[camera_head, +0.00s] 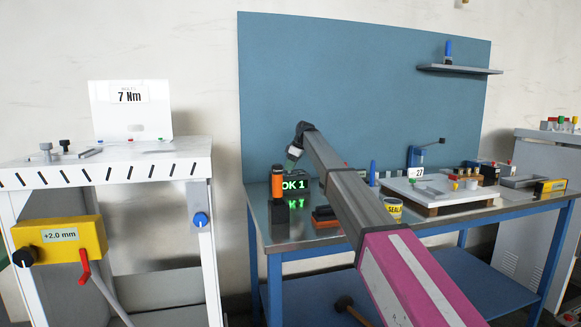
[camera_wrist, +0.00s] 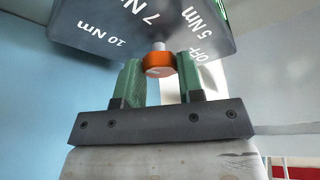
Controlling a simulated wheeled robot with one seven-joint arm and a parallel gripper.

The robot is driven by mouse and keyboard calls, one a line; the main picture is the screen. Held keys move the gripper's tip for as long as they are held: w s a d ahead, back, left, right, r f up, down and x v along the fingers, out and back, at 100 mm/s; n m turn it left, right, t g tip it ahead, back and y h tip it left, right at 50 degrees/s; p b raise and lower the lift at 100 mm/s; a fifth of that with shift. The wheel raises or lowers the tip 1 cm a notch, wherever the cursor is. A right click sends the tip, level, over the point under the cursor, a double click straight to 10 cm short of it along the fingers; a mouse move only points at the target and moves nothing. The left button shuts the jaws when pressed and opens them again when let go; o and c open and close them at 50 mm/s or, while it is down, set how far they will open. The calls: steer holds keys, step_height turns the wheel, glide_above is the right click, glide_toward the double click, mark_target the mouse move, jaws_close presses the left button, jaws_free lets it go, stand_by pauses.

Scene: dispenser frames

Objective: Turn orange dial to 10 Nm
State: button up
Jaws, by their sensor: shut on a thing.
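The orange dial (camera_wrist: 158,65) is between the two green fingers of my gripper (camera_wrist: 160,80) in the wrist view, and the gripper is shut on it. The dial sits against a dark grey box (camera_wrist: 95,35) lettered 10 Nm, 7 Nm, 5 Nm and OFF. A short pale piece shows between dial and box, below the 7 Nm lettering. I cannot tell exactly which mark the dial points to. In the head view, my gripper (camera_head: 294,158) reaches down beside a dark unit with a green OK 1 display (camera_head: 293,185); the dial cannot be made out there.
An orange and black cylinder (camera_head: 277,182) stands left of the display on the metal bench (camera_head: 320,235). A white stand with a 7 Nm sign (camera_head: 130,97) is at left.

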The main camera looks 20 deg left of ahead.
steer(key=shift+w+n+g, duration=0.15)
steer(key=shift+n+g, duration=0.45)
steer(key=shift+n, duration=0.9)
steer(key=o, duration=0.9)
steer(key=shift+r, duration=0.1)
steer(key=v, duration=1)
steer(key=shift+r, duration=0.3)
